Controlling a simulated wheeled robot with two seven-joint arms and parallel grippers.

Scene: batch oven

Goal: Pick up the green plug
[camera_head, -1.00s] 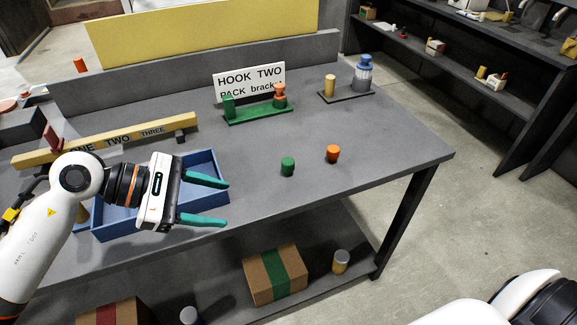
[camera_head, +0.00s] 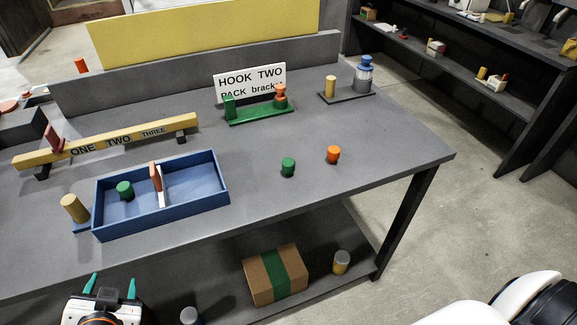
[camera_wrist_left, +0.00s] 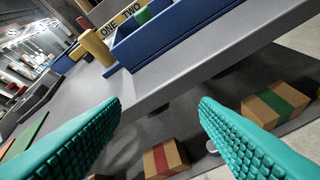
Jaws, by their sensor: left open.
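One green plug (camera_head: 288,167) stands on the grey table, left of an orange plug (camera_head: 333,154). Another green plug (camera_head: 124,190) sits in the left compartment of the blue tray (camera_head: 162,229); a green piece in the tray also shows in the left wrist view (camera_wrist_left: 142,16). My left gripper (camera_head: 110,287) is open and empty at the bottom left, in front of the table's near edge and apart from both green plugs. Its teal fingers show spread in the left wrist view (camera_wrist_left: 160,104). My right gripper is not in view.
An orange-and-white divider (camera_head: 158,186) stands in the tray, with a yellow cylinder (camera_head: 75,208) left of it. Behind are a numbered yellow bar (camera_head: 90,146), a green bracket (camera_head: 258,113) and a sign (camera_head: 249,82). A lower shelf holds boxes (camera_head: 275,277).

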